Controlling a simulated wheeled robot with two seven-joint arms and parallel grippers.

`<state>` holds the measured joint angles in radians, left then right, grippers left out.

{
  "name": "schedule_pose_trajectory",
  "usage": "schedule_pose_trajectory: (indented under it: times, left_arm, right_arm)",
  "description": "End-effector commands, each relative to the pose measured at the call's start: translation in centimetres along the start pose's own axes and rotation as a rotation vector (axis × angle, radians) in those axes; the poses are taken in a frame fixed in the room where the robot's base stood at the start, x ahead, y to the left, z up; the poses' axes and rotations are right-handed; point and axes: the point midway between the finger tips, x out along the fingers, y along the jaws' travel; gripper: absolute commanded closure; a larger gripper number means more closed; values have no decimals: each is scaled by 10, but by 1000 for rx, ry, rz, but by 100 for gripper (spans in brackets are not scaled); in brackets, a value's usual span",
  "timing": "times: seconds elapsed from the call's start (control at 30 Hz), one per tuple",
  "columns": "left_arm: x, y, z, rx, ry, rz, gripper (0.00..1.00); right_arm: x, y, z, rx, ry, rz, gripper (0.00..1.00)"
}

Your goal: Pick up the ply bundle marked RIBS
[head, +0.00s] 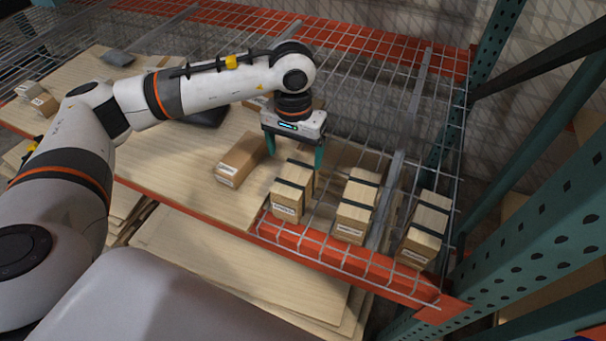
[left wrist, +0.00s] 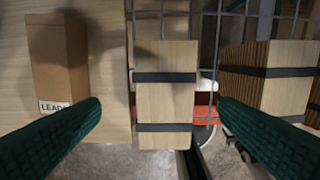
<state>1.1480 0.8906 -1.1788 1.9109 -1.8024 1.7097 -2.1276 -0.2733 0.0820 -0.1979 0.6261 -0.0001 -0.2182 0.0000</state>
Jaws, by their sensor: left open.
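Three strapped ply bundles stand in a row at the shelf's front right: a left one (head: 288,200), a middle one (head: 355,208) and a right one (head: 426,228). Each has two dark straps and a white front label, too small to read, so I cannot tell which is RIBS. My left gripper (head: 295,152) is open and empty, pointing down over the left bundle. In the left wrist view, that bundle (left wrist: 165,105) lies between the spread green fingers, with gaps on both sides. A second bundle (left wrist: 285,88) is partly behind the right finger. My right gripper is out of view.
A brown carton (head: 240,160) lies left of the bundles; its label starts "LEAD" in the left wrist view (left wrist: 58,60). The bundles stand by wire mesh and the orange front beam (head: 330,252). A green upright (head: 535,215) rises at the right.

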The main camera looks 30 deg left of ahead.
Motion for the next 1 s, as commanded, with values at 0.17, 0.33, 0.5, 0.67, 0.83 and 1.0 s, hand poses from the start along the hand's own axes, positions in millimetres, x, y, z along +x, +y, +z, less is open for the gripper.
schedule_pose_trajectory:
  times: [0.17,0.33,0.5,0.67,0.83,1.0]
  left_arm:
    - [30,0,-2,0,7,0,15]
    - [52,-1,-1,-1,3,-1,15]
    - [62,-2,-2,0,3,-2,15]
    - [86,-6,-4,1,5,-2,15]
    - [106,-5,-2,-1,2,-1,15]
    - [109,-5,-2,0,0,-3,15]
  right_arm:
    - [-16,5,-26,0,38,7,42]
    - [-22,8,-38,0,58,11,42]
    - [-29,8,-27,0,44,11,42]
    - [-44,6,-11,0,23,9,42]
    - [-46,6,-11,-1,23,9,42]
    - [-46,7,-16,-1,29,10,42]
